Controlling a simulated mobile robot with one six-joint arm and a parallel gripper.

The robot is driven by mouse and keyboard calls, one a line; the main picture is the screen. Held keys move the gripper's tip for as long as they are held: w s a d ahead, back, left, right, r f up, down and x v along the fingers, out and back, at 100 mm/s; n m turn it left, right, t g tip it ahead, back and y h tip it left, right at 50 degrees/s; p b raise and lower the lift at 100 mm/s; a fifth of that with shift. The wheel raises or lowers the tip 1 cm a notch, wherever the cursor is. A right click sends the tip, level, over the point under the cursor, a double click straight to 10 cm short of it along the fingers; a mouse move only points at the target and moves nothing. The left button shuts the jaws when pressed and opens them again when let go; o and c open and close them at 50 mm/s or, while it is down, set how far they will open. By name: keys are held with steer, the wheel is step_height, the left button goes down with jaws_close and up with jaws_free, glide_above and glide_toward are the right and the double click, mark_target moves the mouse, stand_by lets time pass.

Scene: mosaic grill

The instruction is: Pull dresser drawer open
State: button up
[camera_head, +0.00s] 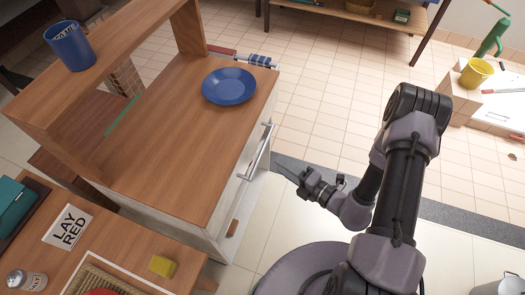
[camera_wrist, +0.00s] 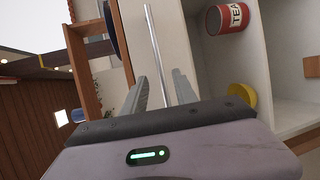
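The dresser (camera_head: 165,160) has a wooden top and a pale front facing right. A long metal bar handle (camera_head: 258,152) is fixed on that front, near the top edge. In the wrist view the handle (camera_wrist: 156,45) runs down toward the space between my fingers. My gripper (camera_head: 283,170) is just right of the handle in the head view, seemingly a little apart from it. In the wrist view my gripper (camera_wrist: 162,78) shows two separated fingers with nothing held. Whether the bar lies between the fingers in depth is hard to tell.
A blue plate (camera_head: 229,86) lies on the dresser top, and a blue mug (camera_head: 69,46) stands on the raised shelf. A pale open compartment in the wrist view holds a red TEA tin (camera_wrist: 228,18) and a yellow object (camera_wrist: 241,97).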

mark_target(262, 152)
steer(key=b+x, duration=0.1)
steer(key=x, duration=0.9)
steer(key=shift+r+b, duration=0.1)
steer(key=shift+b, duration=0.3)
steer(key=shift+d, duration=0.1)
jaws_close()
stand_by(0.5)
